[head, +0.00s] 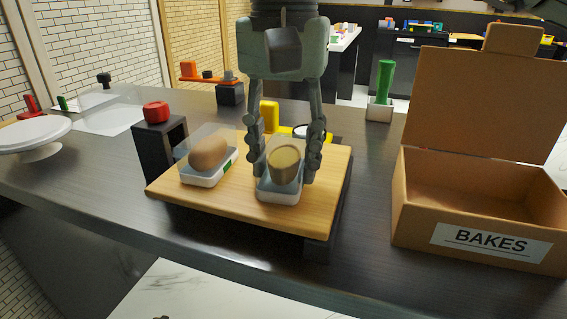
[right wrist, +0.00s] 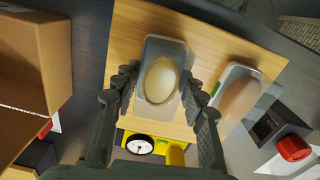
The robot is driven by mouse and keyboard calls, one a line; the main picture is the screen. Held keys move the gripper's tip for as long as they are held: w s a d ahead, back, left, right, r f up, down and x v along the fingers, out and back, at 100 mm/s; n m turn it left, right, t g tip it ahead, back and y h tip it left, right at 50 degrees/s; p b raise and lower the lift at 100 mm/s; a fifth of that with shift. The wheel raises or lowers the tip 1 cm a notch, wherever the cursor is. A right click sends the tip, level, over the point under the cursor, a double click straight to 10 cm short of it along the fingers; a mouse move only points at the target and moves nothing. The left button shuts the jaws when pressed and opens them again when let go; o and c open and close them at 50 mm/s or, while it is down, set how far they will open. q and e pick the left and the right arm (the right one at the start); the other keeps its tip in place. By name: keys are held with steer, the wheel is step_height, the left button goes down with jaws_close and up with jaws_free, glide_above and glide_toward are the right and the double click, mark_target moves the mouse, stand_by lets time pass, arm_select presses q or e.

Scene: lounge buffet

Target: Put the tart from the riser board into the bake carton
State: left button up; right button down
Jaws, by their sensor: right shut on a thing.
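The tart (head: 285,163) is a round tan thing in a clear pack with a white tray (head: 279,195), resting on the wooden riser board (head: 225,205). My right gripper (head: 284,172) comes from above, with its fingers on both sides of this pack, shut on it. In the right wrist view the tart (right wrist: 160,79) lies between the fingertips (right wrist: 163,90). The bake carton (head: 430,215) is a brown box marked BAKES, its lid raised, at the right of the counter. It also shows at the left in the right wrist view (right wrist: 50,65). My left gripper is out of view.
A second clear pack with a brown roll (head: 208,153) sits on the board, left of the tart. A dark stand with a red knob (head: 156,112) is at the board's left. A yellow scale (right wrist: 150,147) lies behind the board. Bare counter separates board and carton.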

mark_target(285, 147)
steer(key=shift+r, duration=0.15)
steer(key=shift+r+p, duration=2.7)
steer(key=shift+r, duration=0.7)
